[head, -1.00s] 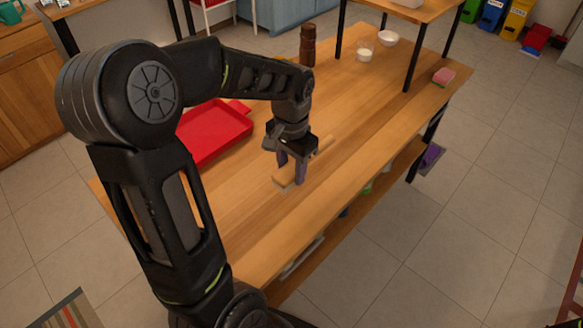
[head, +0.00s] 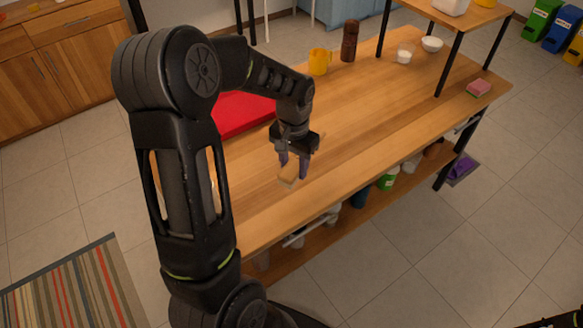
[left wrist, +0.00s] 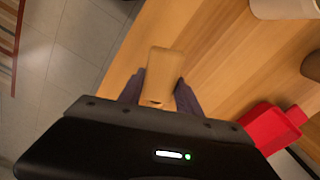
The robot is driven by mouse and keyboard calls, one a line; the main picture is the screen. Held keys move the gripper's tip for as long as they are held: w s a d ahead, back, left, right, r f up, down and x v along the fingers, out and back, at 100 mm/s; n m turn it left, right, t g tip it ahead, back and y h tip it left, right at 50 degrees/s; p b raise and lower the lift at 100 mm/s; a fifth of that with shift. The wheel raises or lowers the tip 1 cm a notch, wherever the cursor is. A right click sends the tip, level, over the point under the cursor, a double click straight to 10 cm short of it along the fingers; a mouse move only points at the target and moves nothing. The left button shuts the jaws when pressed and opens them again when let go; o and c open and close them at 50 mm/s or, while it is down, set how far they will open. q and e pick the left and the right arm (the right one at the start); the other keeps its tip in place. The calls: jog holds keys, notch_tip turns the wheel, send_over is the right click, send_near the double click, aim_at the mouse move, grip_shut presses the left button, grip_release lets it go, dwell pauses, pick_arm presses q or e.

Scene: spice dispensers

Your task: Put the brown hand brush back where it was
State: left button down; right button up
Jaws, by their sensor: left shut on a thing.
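The brown hand brush (head: 289,174) is a light wooden piece at the fingertips of my left gripper (head: 293,168), over the wooden table (head: 345,135). In the left wrist view the brush (left wrist: 163,72) sticks out from between the two dark purple fingers of the gripper (left wrist: 158,95). The gripper is shut on it. The gripper hides part of the brush, and I cannot tell whether the brush touches the tabletop. My right gripper is not in view.
A red tray (head: 240,115) lies left of the gripper. A yellow mug (head: 319,62) and a brown bottle (head: 349,42) stand behind. A glass (head: 404,53), white bowl (head: 431,45) and pink sponge (head: 479,88) are farther right. The tabletop right of the gripper is clear.

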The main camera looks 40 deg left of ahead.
pick_arm(q)
jog(key=shift+w+a, duration=0.1)
jog(key=shift+a, duration=0.1)
jog(key=shift+d, duration=0.1)
jog(key=b, duration=0.5)
send_over(293, 192)
jog(key=shift+f, duration=3.4)
jog(key=shift+f+b, duration=0.5)
jog(key=shift+f, duration=0.2)
jog(key=c, duration=0.7)
grip_release()
jog(key=shift+c, duration=0.2)
jog(key=shift+r, duration=0.1)
